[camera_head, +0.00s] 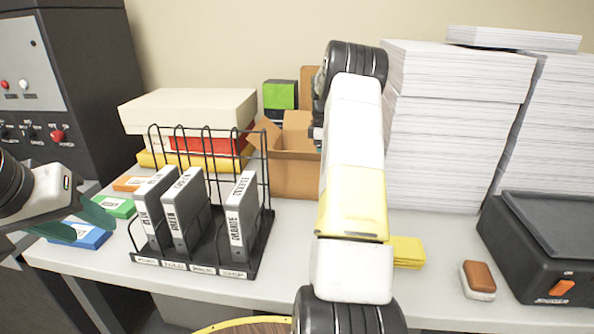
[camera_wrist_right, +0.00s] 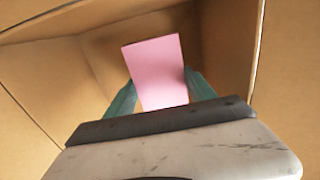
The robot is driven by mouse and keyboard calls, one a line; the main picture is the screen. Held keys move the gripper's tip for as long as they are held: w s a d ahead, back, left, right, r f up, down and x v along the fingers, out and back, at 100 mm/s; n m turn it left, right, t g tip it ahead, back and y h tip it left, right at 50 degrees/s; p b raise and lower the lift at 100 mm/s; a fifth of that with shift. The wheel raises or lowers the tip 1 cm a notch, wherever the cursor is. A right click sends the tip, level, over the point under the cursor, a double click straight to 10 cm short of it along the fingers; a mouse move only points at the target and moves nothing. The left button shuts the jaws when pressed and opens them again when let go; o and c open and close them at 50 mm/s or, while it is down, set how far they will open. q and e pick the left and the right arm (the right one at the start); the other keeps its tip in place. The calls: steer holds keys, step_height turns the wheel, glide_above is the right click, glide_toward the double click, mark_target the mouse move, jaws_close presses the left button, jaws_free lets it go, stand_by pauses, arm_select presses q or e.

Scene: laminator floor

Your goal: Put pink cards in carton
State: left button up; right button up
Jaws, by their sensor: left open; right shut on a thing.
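The brown carton (camera_head: 293,174) stands open at the back of the table, partly hidden behind my right arm. In the right wrist view the carton's inner walls (camera_wrist_right: 225,45) surround my right gripper (camera_wrist_right: 160,90). That gripper is shut on the pink cards (camera_wrist_right: 158,68), a flat pink block between its teal fingers, inside the carton's opening. I cannot tell whether the cards touch the carton's bottom. In the head view the right fingers and the cards are hidden. My left gripper (camera_head: 88,224) is open and empty at the left, over the blue cards and beside the green ones.
A black wire rack (camera_head: 205,262) with grey binders stands left of the carton. Blue (camera_head: 82,238), green (camera_head: 114,206) and orange (camera_head: 130,183) card packs lie at the left. A yellow pack (camera_head: 407,251), an eraser-like block (camera_head: 478,279), a black machine (camera_head: 545,245) and paper stacks (camera_head: 448,130) are at the right.

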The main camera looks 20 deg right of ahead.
steer(key=shift+f, duration=2.55)
steer(key=shift+f, duration=0.15)
steer(key=o, duration=1.9)
steer(key=shift+c, duration=0.2)
step_height(320, 180, up, 12)
steer(key=shift+r, duration=0.2)
